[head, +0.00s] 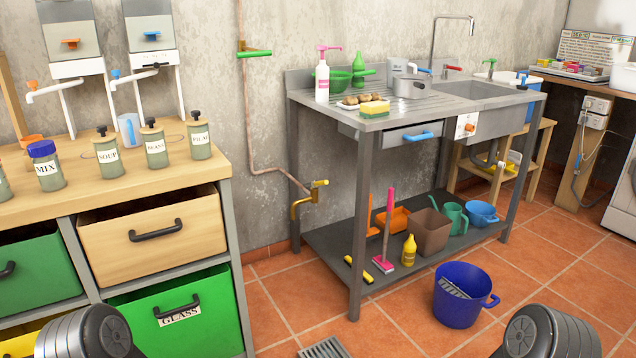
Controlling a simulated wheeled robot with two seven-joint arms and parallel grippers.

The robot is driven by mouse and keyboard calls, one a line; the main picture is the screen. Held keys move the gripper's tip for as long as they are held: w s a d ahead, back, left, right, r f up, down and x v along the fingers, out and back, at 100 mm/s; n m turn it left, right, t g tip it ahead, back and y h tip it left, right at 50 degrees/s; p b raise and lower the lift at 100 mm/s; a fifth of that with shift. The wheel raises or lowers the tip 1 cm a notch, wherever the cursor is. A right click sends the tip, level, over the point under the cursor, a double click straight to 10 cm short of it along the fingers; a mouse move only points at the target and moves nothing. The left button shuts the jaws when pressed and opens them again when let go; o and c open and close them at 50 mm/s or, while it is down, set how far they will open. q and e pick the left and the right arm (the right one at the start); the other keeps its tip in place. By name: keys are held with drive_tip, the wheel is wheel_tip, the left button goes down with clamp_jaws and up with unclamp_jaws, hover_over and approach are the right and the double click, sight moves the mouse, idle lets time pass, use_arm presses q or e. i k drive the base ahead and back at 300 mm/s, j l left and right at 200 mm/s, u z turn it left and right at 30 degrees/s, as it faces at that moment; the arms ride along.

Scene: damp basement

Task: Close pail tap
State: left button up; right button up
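A white pail-like tub (502,78) with blue parts stands at the right end of the sink bench, partly hidden behind the sink edge. A small green-handled tap (490,66) shows beside it; I cannot tell whether it belongs to the tub or whether it is open. A blue bucket (460,298) stands on the floor in front of the bench, and no tap shows on it. Parts of my two arms show at the bottom left and bottom right. Neither gripper's fingers are in view.
The steel sink bench (430,105) has a lower shelf (340,240) holding a brown bin and several other items. A brass wall tap (308,198) has a yellow handle. A wooden counter (150,185) with jars and drawers stands left. A floor drain (322,348) lies between.

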sight(315, 184)
drive_tip(key=i+j+u, duration=0.3)
drive_tip(key=i+u, duration=0.35)
drive_tip(key=i, duration=0.2)
